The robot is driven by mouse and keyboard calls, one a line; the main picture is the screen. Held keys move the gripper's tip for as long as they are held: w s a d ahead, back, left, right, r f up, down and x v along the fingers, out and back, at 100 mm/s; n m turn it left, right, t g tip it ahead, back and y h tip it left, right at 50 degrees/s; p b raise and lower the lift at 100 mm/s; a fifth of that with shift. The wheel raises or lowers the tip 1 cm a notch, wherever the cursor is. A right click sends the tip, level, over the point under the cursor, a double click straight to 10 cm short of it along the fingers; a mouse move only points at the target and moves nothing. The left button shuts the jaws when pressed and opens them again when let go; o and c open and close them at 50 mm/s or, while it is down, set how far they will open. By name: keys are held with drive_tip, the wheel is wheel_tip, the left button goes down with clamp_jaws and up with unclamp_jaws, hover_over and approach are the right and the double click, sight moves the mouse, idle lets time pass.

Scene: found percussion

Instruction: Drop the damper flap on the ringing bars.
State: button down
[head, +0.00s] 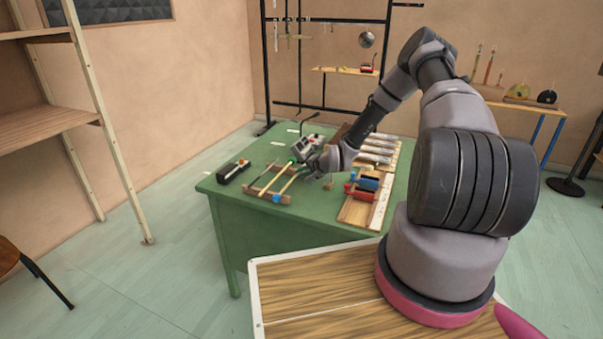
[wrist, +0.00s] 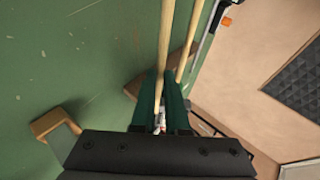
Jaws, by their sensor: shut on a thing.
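My gripper (head: 296,160) is over the left part of the green table (head: 237,183). In the wrist view its green fingers (wrist: 160,78) are closed about a thin wooden stick (wrist: 163,35). A second stick (wrist: 187,45) runs close by on the right; I cannot tell whether it touches the finger. Several pale metal bars (head: 376,150) lie in a row on a wooden frame at the table's right rear, apart from my gripper. A brown board (head: 341,131) beside them may be the damper flap; my arm partly hides it and its angle is unclear.
A mallet with a blue head (head: 277,198) lies on a brown rack (head: 262,191). A small black box (head: 233,172) stands left of it. A wooden board (head: 356,210) with red and blue cylinders is at the front right. A black rack (head: 299,62) stands behind the table.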

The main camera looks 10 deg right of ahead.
drive_tip(key=shift+f, duration=0.15)
drive_tip(key=c, duration=0.8)
unclamp_jaws()
drive_tip(key=shift+c, duration=0.2)
drive_tip(key=v, duration=1)
drive_tip(key=shift+s+r, duration=0.25)
drive_tip(key=shift+d, duration=0.2)
